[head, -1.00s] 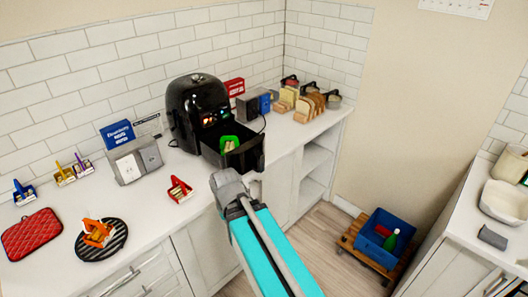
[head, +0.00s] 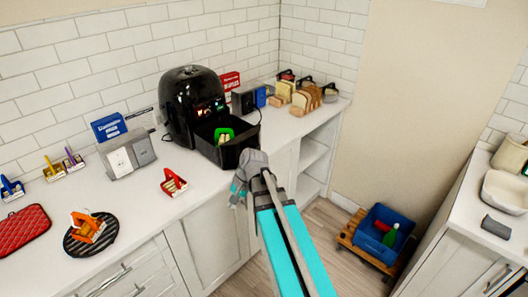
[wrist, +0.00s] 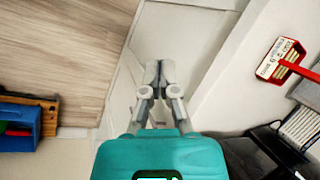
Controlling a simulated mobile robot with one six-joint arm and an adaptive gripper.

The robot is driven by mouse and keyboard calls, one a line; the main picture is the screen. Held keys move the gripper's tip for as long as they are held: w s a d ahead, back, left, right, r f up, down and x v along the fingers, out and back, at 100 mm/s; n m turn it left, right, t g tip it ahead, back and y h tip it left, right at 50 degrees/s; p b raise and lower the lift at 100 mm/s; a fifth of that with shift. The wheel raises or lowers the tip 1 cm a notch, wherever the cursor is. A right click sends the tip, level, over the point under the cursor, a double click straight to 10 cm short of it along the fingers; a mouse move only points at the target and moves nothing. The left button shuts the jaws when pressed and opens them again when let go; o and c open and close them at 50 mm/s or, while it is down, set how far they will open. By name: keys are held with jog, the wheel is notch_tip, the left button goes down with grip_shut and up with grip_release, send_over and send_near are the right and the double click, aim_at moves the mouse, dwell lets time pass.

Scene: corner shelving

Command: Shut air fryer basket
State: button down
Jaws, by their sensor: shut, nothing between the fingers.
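The black air fryer (head: 190,95) stands on the counter against the tiled wall, its display lit. Its basket (head: 242,150) is pulled out toward the counter's front edge. A green item with pale pieces (head: 224,135) is inside the basket. My gripper (head: 236,194) is in front of the basket by the counter edge, its fingers pointing down-left. In the wrist view my gripper (wrist: 158,68) is shut and empty, over the white cabinet front. A dark part at lower right there looks like the basket (wrist: 262,157); I cannot tell whether my wrist touches it.
A red holder (head: 173,183) sits on the counter left of the basket, with a grey toaster-like box (head: 128,155) behind it. Bread slices (head: 305,98) stand right of the fryer. The floor before the cabinets is open.

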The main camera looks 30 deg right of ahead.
jog(key=w+d+f+m+t+y+b, duration=0.1)
jog(key=w+d+m+t+y+b, duration=0.15)
jog(key=w+d+m, duration=0.3)
jog(key=w+d+r+m+t+y+b, duration=0.1)
jog(key=d+m+t+b, duration=0.2)
jog(key=d, duration=0.6)
jog(key=w+d+r+m+t+y+b, duration=0.2)
jog(key=d+m, duration=0.4)
jog(key=d, duration=0.3)
jog(key=w+d+r+m+t+y+b, duration=0.1)
jog(key=d+m+t+b, duration=0.3)
jog(key=d, duration=0.5)
jog(key=shift+w+r+m+y, duration=0.4)
jog(key=shift+w+m+y, duration=0.15)
jog(key=shift+y, duration=0.2)
jog(key=x, duration=1.4)
jog(key=shift+w+d, duration=0.1)
jog(key=shift+d, duration=0.05)
